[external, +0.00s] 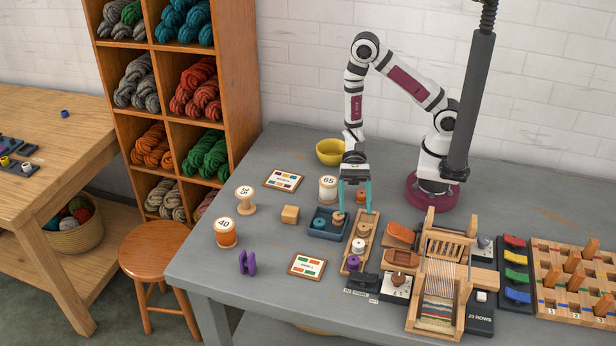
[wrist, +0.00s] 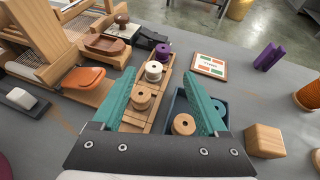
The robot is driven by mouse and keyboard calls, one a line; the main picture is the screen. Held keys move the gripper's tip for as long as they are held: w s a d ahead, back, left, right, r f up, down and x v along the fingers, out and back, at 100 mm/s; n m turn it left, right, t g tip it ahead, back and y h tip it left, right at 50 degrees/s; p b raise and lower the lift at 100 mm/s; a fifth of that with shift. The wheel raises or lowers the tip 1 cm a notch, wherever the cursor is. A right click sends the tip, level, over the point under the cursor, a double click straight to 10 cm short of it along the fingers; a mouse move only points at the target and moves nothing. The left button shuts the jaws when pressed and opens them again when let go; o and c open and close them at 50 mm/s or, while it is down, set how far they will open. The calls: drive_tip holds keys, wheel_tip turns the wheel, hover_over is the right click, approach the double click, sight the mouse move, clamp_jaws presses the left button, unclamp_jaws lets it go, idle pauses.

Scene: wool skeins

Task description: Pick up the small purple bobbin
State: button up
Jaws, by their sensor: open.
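A small purple bobbin (external: 353,262) stands at the front end of a narrow wooden tray (external: 345,269), in a row with a white bobbin (external: 358,246) and a tan one (external: 362,230). In the wrist view the purple bobbin (wrist: 163,52) is the farthest of the row, beyond the fingertips. A larger purple spool-like piece (external: 247,262) stands apart on the table at the left; it also shows in the wrist view (wrist: 268,56). My gripper (external: 355,208) is open and empty, teal fingers pointing down over the tray's back end, behind the purple bobbin.
A blue tray (external: 316,232) with several bobbins sits left of the wooden tray. A wooden block (external: 290,214) and a card (external: 307,265) lie further left. Shuttles (external: 400,258) and a loom (external: 437,300) stand close on the right. A dark item (external: 363,283) lies near the tray's front end.

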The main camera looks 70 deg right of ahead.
sight(354, 260)
drive_tip(key=x, duration=1.5)
drive_tip(key=shift+w+a+f, duration=0.1)
drive_tip(key=shift+w+a, duration=0.05)
drive_tip(key=shift+a, duration=0.3)
clamp_jaws()
